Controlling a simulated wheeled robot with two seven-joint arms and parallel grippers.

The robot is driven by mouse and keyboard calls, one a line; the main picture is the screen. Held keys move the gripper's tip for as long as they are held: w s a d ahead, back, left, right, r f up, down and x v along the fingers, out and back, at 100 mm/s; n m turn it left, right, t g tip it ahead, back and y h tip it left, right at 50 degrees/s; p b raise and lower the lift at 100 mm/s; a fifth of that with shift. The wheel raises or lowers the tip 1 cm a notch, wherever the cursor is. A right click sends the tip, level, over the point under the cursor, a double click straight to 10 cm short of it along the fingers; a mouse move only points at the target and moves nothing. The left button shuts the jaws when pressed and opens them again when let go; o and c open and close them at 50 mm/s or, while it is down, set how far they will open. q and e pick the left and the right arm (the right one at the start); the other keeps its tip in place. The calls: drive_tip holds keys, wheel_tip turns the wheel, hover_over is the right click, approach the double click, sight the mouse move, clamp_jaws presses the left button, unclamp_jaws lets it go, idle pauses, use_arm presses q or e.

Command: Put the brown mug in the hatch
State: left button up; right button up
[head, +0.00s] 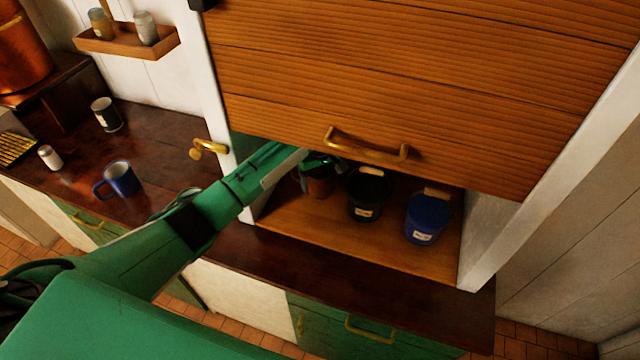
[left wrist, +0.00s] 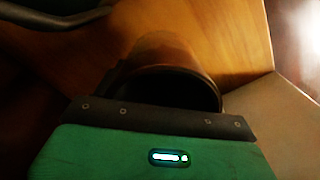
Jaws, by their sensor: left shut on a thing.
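The brown mug (head: 320,187) is inside the hatch, on the left side of its wooden floor (head: 300,219). My left gripper (head: 322,165) reaches in under the raised slatted shutter (head: 400,80) and is shut on the mug. In the left wrist view the mug (left wrist: 168,50) shows its brown side and dark mouth just beyond the gripper's green body. The mug looks upright and low over the hatch floor; I cannot tell whether it touches. The fingertips are mostly hidden. My right gripper is not in view.
A dark green canister (head: 366,196) stands right of the mug, and a blue canister (head: 427,220) farther right. The shutter handle (head: 366,148) hangs low above them.

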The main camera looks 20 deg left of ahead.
use_arm(q)
drive_tip(key=shift+w+r, duration=0.15)
drive_tip(key=shift+w, duration=0.2)
wheel_tip(320, 180, down, 4)
drive_tip(key=shift+s+r+p, duration=0.1)
drive_tip(key=shift+r+p, duration=0.05)
drive_tip(key=shift+p, duration=0.65)
drive_tip(key=o, duration=1.1)
drive_tip(key=shift+r, duration=0.4)
wheel_tip(320, 180, up, 7)
drive_tip(key=shift+f+b, duration=0.1)
drive_tip(key=shift+b, duration=0.95)
